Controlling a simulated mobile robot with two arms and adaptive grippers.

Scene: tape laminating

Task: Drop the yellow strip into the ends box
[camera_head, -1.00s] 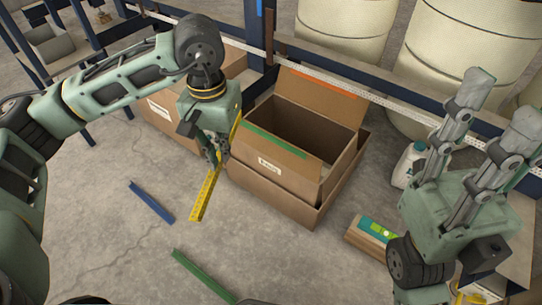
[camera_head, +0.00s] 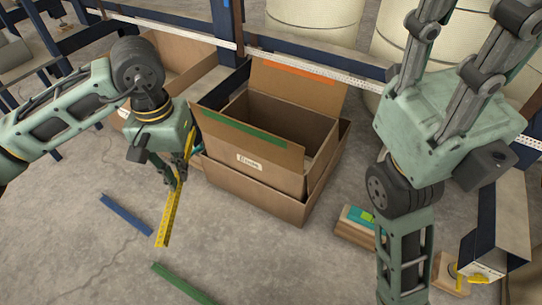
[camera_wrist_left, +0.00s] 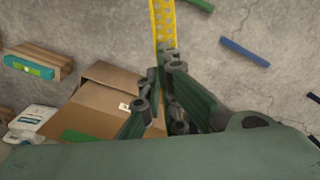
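The yellow strip (camera_head: 169,215) is a long perforated bar hanging steeply down from my left gripper (camera_head: 174,184). In the left wrist view the strip (camera_wrist_left: 163,22) runs up between the fingertips (camera_wrist_left: 166,58), which are shut on it. The open cardboard ends box (camera_head: 248,162), with a label on its front and flaps marked green and orange, stands right of the strip. The strip is beside the box, not over it. My right gripper (camera_head: 452,30) is at the upper right, its fingers pointing up and apart; nothing shows between them.
A blue strip (camera_head: 126,214) and a green strip (camera_head: 182,283) lie on the floor at left. Another open carton (camera_head: 180,55) stands behind my left arm. A small box with a teal top (camera_head: 355,222) lies right of the ends box. A metal rail (camera_head: 300,62) runs behind.

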